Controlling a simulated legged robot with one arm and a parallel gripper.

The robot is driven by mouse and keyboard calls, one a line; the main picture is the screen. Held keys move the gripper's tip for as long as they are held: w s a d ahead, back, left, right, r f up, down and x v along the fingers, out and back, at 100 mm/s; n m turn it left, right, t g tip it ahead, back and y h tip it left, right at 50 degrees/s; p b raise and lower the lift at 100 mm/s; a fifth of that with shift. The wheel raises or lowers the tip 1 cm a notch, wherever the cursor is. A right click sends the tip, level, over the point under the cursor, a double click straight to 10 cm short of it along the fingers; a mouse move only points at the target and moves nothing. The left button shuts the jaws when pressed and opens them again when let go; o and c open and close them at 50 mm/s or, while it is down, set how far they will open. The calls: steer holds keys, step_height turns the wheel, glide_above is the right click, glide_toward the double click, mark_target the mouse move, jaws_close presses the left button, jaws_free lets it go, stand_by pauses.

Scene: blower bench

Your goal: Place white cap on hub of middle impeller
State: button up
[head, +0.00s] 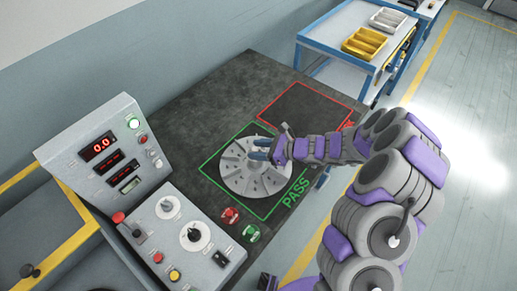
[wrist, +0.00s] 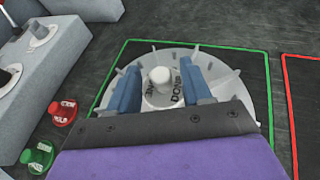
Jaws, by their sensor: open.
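One grey-white finned impeller (head: 240,178) lies flat inside the green PASS outline; it also shows in the wrist view (wrist: 228,62). A small round white piece (wrist: 160,76), which looks like the white cap, stands at its centre, over the hub. Lettering that seems to read DONE shows around it. My gripper (head: 261,148) is over the impeller. In the wrist view my gripper's (wrist: 158,75) blue fingers are open, one on each side of the white piece, with gaps between. The hub under the white piece is hidden. I see no other impeller.
The dark bench top (head: 232,84) is clear behind the impeller. A red-outlined square (head: 305,108) beside it is empty. Red (head: 230,215) and green (head: 250,233) buttons sit near the bench's front edge. A control console (head: 180,225) stands at left, and a blue cart (head: 340,45) behind.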

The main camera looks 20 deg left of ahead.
steer(key=p+v, duration=0.2)
steer(key=v, duration=1)
steer(key=shift+p, duration=0.4)
steer(key=s+r+n+g+h, duration=0.4)
steer(key=s+r+n, duration=0.7)
steer(key=s+r, duration=0.3)
steer(key=s+d+r+n+t+h, duration=0.1)
steer(key=s+d+r+n+h, duration=0.1)
steer(key=s+d, duration=0.7)
steer(key=s+d+r+n+h, duration=0.3)
steer(key=s+d+n+h, duration=0.2)
steer(key=s+d, duration=0.5)
steer(key=shift+t+h, duration=0.4)
steer(key=shift+h, duration=0.8)
